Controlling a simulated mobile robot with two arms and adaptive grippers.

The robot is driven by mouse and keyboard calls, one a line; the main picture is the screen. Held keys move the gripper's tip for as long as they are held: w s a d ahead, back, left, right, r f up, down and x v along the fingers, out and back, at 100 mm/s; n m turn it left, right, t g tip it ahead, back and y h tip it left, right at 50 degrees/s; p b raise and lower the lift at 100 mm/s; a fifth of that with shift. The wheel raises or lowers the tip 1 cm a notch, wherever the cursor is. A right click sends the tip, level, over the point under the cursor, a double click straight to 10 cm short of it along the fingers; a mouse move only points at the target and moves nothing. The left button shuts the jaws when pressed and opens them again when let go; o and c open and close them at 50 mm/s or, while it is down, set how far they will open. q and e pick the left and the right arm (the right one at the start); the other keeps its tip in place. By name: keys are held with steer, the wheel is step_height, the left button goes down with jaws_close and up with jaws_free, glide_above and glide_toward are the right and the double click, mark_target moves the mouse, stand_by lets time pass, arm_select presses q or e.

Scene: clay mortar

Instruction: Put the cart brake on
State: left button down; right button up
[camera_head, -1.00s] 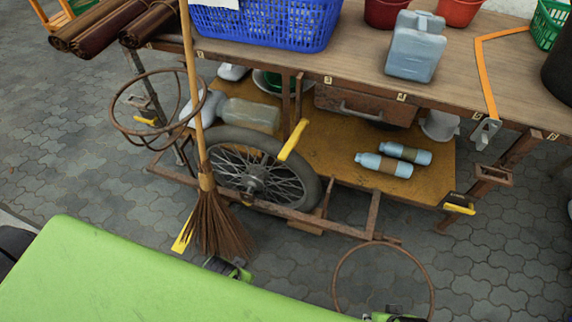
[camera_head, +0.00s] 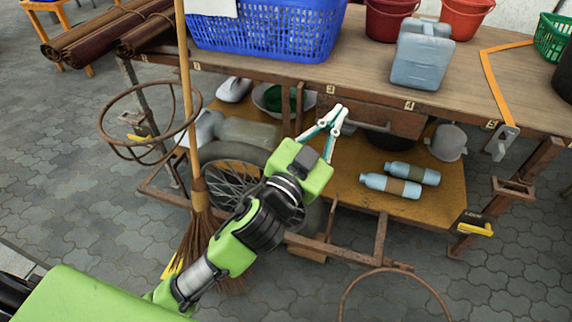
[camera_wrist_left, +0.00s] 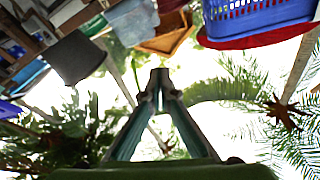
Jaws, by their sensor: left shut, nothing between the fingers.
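The cart (camera_head: 450,105) has a wooden top, a lower shelf and a spoked wheel (camera_head: 225,172), partly covered by my left arm. The yellow lever above the wheel is hidden behind my left gripper and arm now. My left gripper (camera_head: 338,112) is shut and empty, its fingertips in front of the cart's upper frame near the drawer. In the left wrist view the fingers (camera_wrist_left: 160,80) meet at their tips with nothing between them. A yellow-handled latch (camera_head: 476,228) with a dark label sits at the cart's lower right corner. My right gripper is out of view.
A broom (camera_head: 193,110) leans on the cart's left front. A rusty hoop (camera_head: 150,115) juts out at the left, another (camera_head: 395,275) at the front. A blue basket (camera_head: 262,35) and a jug (camera_head: 420,55) stand on top. Two bottles (camera_head: 390,186) lie on the shelf.

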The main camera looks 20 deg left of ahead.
arm_select(q)
steer(key=s+d+r+m+h, duration=0.3)
steer(key=d+r+m+h, duration=0.5)
steer(key=d+r, duration=0.1)
steer(key=s+d+m+g+h, duration=0.6)
steer(key=d+m+g+h, duration=0.25)
steer(key=m+g, duration=0.25)
steer(key=s+d+f+m+g+y, duration=0.5)
steer(key=f+m+g, duration=0.3)
steer(key=m+g, duration=0.1)
steer(key=w+a+f+y, duration=0.3)
steer(key=a+f+y, duration=0.15)
steer(key=f, duration=0.25)
steer(key=w+a+f+y, duration=0.3)
steer(key=a+f+y, duration=0.1)
steer(key=a+f, duration=0.2)
steer(key=w+a+n+t+y, duration=0.1)
steer(key=w+a+y, duration=0.2)
steer(key=a, duration=0.4)
steer(key=w+a+t+y, duration=0.1)
steer(key=w+a+y, duration=0.2)
steer(key=a, duration=0.5)
steer(key=w+a+n+t+y, duration=0.1)
steer(key=w+a+y, duration=0.2)
steer(key=a, duration=0.4)
steer(key=shift+w+a+r+n, duration=0.2)
steer(key=shift+w+a+n, duration=0.15)
steer(key=shift+w, duration=0.25)
